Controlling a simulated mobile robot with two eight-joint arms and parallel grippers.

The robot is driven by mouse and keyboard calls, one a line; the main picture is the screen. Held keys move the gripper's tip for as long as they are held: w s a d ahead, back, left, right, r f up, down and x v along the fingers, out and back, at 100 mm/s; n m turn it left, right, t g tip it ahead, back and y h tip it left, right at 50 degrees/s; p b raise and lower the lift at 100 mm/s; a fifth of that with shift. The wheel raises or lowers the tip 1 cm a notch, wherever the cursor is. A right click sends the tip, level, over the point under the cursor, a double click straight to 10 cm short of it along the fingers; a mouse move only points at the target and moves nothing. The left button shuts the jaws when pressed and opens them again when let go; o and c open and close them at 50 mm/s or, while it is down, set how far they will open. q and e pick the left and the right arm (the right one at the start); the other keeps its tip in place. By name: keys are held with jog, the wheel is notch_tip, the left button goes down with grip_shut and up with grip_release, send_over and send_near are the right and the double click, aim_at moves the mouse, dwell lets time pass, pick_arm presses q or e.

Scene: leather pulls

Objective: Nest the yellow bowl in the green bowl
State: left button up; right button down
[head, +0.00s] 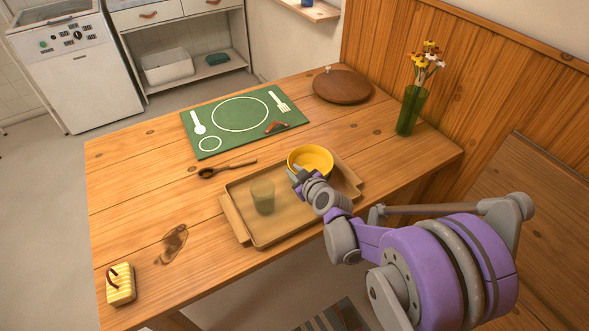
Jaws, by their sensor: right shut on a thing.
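The yellow bowl (312,157) is upright at the far side of the wooden tray (237,213). My right gripper (296,176) is at the bowl's near left side and is shut on its rim. The fingers and wrist hide part of the bowl's near side. I cannot tell whether the bowl rests on the tray or hangs just above it. My left gripper is not in view.
A translucent cup (263,196) stands in the tray. A dark spoon (226,169), a green place mat (245,113), a round brown lid (342,86) and a green vase (409,111) with flowers are on the table. A yellow sponge-like block (121,287) lies front left. The left tabletop is mostly clear.

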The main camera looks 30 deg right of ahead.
jog(key=shift+f, duration=0.4)
jog(key=c, duration=0.7)
grip_release()
jog(key=shift+c, duration=0.2)
jog(key=shift+r, duration=0.1)
notch_tip(320, 180, up, 9)
jog(key=p, duration=0.6)
jog(key=shift+p, duration=0.4)
